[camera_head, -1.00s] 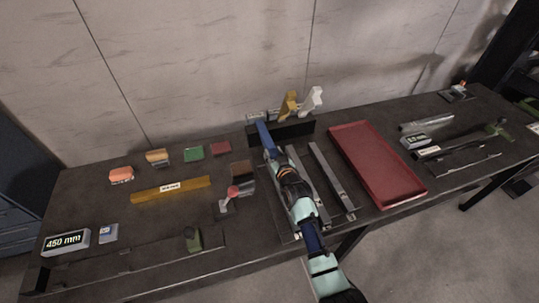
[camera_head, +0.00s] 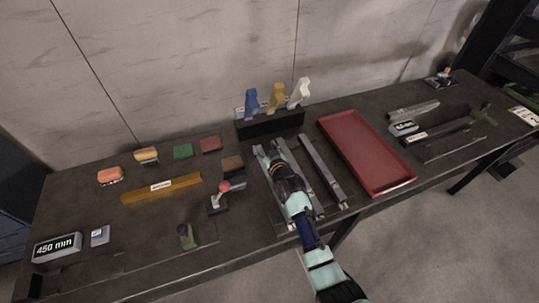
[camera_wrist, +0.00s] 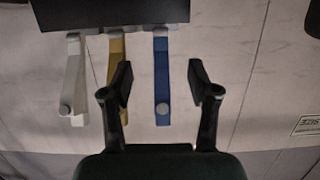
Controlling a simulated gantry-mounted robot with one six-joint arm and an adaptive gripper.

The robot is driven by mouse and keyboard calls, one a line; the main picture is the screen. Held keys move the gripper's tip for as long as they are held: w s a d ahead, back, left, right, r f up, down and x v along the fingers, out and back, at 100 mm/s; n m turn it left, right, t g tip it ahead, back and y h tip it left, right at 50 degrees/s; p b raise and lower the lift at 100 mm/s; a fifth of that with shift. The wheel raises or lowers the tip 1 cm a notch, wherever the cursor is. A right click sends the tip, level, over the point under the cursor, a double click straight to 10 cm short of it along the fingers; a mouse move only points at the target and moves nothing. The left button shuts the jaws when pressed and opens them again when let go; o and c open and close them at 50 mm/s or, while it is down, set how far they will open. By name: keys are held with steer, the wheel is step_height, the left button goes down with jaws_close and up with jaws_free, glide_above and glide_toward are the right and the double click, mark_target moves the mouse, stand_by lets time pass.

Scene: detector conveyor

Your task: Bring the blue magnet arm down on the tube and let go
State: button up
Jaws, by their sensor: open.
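The blue magnet arm (camera_head: 251,101) stands upright at the left of a black block (camera_head: 271,124) at the back of the bench. A yellow arm (camera_head: 278,97) and a white arm (camera_head: 300,92) stand beside it. In the wrist view the blue arm (camera_wrist: 161,78) shows in the gap between my fingers, beyond the tips. My gripper (camera_wrist: 160,82) is open and holds nothing. In the head view my gripper (camera_head: 277,152) is over the metal rails in front of the block. I cannot make out the tube for certain; my arm covers part of that area.
A red tray (camera_head: 367,151) lies right of the rails. A yellow bar (camera_head: 162,188), a small red-knobbed device (camera_head: 223,194) and several coloured blocks lie to the left. A 450 mm sign (camera_head: 58,247) stands at the front left. The wall is close behind the block.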

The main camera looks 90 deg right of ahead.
steer(key=v, duration=1.1)
steer(key=w+a+r+n+t+y, duration=0.3)
steer(key=w+a+r, duration=0.1)
steer(key=w+a, duration=0.6)
steer(key=w+a+r+n+t+y, duration=0.2)
steer(key=w+a+r+n+y, duration=0.15)
steer(key=w+a, duration=0.7)
steer(key=w+a+r+n+t+y, duration=0.1)
steer(key=a+r+n+y, duration=0.25)
steer(key=a, duration=1.15)
steer(key=w+a+r+n+y, duration=0.1)
steer(key=a+r+n+y, duration=0.25)
steer(key=a, duration=1.15)
step_height(320, 180, up, 29)
steer(key=p, duration=2.9)
steer(key=shift+w+d, duration=0.35)
steer(key=shift+d, duration=0.1)
